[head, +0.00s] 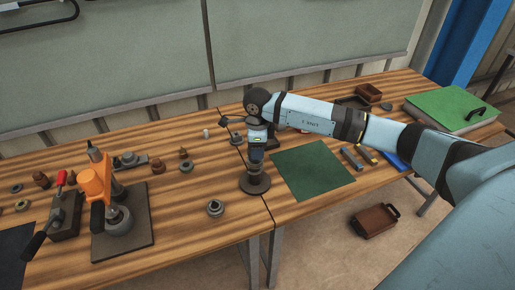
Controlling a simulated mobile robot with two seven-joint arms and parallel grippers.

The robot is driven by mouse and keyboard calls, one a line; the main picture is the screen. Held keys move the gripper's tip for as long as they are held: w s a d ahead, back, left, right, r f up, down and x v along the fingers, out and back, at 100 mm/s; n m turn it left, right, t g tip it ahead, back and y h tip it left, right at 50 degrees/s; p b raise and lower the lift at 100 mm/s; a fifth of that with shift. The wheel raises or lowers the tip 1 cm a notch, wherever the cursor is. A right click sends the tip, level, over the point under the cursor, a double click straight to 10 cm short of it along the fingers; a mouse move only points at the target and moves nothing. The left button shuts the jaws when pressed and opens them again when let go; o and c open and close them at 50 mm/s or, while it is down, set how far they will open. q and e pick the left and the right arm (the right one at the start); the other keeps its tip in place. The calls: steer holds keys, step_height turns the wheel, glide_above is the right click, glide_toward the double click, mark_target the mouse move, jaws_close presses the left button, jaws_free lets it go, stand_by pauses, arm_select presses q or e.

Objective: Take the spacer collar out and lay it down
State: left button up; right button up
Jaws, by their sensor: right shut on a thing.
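My right arm reaches in from the right, and its right gripper (257,153) points down near the seam between the two table tops. It is shut on the upper part of a dark flanged piece (255,184), a wide round base with a short upright neck. The fingers hide much of the neck. A small grey ring-shaped part (215,208) lies apart on the wood, left of and nearer than the gripper. I cannot tell for sure which piece is the spacer collar. My left gripper is not in view.
A green mat (312,170) lies bare right of the gripper. An orange press-like tool (95,184) on a dark plate and a red-handled clamp (64,212) stand left. Several small parts lie behind. A green case (448,108) is far right; a brown tray (375,220) is below.

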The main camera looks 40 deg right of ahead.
steer(key=shift+r, duration=0.7)
steer(key=shift+r+p, duration=0.1)
steer(key=shift+p, duration=0.2)
steer(key=shift+r+p, duration=0.4)
steer(key=shift+r, duration=0.5)
